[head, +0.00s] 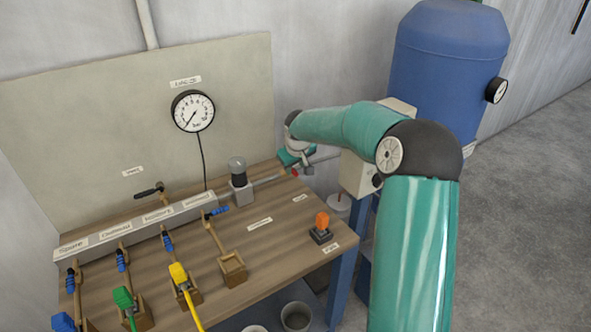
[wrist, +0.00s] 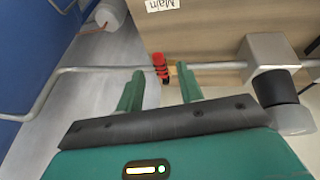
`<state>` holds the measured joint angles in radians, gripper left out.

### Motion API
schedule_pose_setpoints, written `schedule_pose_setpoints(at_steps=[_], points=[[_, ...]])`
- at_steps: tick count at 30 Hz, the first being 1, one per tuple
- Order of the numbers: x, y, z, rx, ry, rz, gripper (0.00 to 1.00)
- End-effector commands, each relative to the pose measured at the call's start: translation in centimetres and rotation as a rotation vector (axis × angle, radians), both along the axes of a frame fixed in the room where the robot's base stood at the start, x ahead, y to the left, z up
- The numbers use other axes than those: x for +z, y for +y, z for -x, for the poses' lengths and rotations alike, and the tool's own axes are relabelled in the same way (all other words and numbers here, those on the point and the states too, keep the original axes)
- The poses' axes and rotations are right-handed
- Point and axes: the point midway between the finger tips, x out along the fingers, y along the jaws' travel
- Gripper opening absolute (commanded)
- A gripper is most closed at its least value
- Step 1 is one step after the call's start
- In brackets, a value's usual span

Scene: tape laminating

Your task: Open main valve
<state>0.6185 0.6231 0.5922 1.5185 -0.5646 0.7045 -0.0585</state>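The main valve's red handle (wrist: 160,64) sits on a thin metal pipe (wrist: 110,68), below a label reading "Main" (wrist: 162,4) in the wrist view. The handle appears short and crosswise to the pipe in that picture. My gripper (wrist: 160,72) has its two green fingers apart, one on each side of the red handle. A gap shows on both sides, and I see nothing held. In the head view my gripper (head: 298,160) is at the bench's back right corner, partly hidden by my arm, with a bit of red (head: 295,172) beside it.
A dark-topped regulator (head: 238,178) stands on the pipe, left of my gripper. A wooden bench (head: 280,240) carries labelled hose valves and an orange-topped switch (head: 321,226). A blue tank (head: 445,60) stands to the right. The wall gauge (head: 193,111) hangs on the back panel.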

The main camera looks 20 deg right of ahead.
Motion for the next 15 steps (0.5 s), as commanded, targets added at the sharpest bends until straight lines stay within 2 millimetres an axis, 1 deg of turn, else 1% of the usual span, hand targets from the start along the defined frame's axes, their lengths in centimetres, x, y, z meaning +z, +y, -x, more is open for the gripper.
schedule_pose_setpoints(at_steps=[1,3,6,15], points=[[-0.8,0.0,-0.4,0.001,0.001,-0.002,0.37],[-1.6,-0.2,-0.7,0.001,0.000,0.000,0.37],[-2.2,-0.4,-1.1,0.001,-0.001,0.000,0.37],[-2.5,-0.5,-1.2,0.000,-0.001,0.001,0.37]])
